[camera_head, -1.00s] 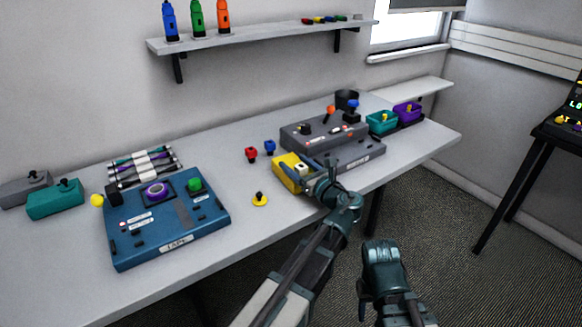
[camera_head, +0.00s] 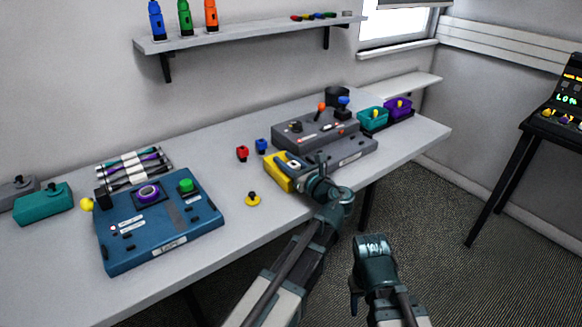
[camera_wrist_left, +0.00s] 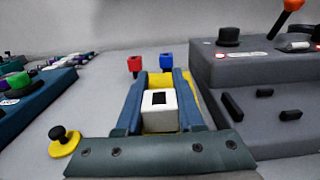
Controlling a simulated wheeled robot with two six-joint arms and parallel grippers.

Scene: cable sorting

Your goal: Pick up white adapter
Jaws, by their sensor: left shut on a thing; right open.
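The white adapter (camera_head: 294,164) is a small block with a dark slot on its face. It shows in the left wrist view (camera_wrist_left: 159,110) between the two fingers of my left gripper (camera_wrist_left: 158,92). In the head view my left gripper (camera_head: 299,166) is shut on it at the yellow box (camera_head: 277,173). Whether the adapter still touches the box or the table is hidden by the fingers. My right gripper (camera_head: 370,246) is open and empty, low in front of the table edge.
A grey console (camera_head: 318,131) stands just right of the left gripper. A blue tape unit (camera_head: 160,239) stands further left.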

